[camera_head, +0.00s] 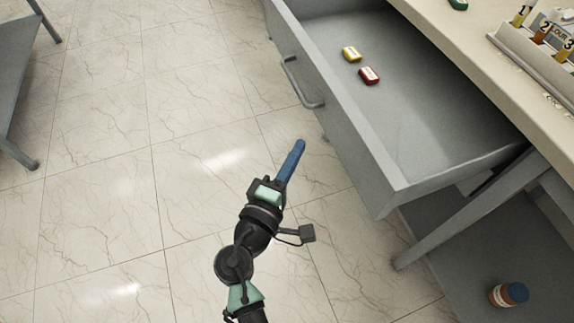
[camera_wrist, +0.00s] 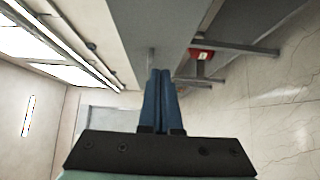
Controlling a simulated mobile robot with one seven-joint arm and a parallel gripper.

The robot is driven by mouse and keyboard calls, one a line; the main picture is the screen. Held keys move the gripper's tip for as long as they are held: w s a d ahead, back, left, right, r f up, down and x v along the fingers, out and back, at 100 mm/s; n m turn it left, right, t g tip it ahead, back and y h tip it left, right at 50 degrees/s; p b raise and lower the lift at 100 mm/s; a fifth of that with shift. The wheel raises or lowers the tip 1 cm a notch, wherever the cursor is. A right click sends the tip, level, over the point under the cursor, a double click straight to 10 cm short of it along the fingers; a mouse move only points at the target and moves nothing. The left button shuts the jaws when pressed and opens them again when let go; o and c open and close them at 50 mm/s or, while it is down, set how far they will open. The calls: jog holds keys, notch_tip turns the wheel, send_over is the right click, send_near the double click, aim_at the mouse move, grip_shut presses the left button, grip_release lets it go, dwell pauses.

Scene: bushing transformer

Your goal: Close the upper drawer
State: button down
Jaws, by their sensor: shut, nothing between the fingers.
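The upper drawer (camera_head: 350,122) is a grey metal drawer, pulled well out from under the bench top in the head view. Its handle (camera_head: 301,82) is a bar on the front panel. In the wrist view my gripper (camera_wrist: 159,72) also shows shut, with a grey panel behind the fingertips.
The bench top (camera_head: 470,60) holds a rack of numbered bottles (camera_head: 545,36) and a green item (camera_head: 458,4). A brown bottle with a blue cap (camera_head: 508,294) is on the lower shelf (camera_head: 455,275). Grey furniture (camera_head: 20,80) stands at left. Tiled floor between is clear.

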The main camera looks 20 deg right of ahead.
jog(key=w+d, duration=0.1)
jog(key=d, duration=0.2)
jog(key=w+d, duration=0.1)
jog(key=d, duration=0.1)
jog(key=shift+w, duration=0.3)
jog(key=shift+d, duration=0.65)
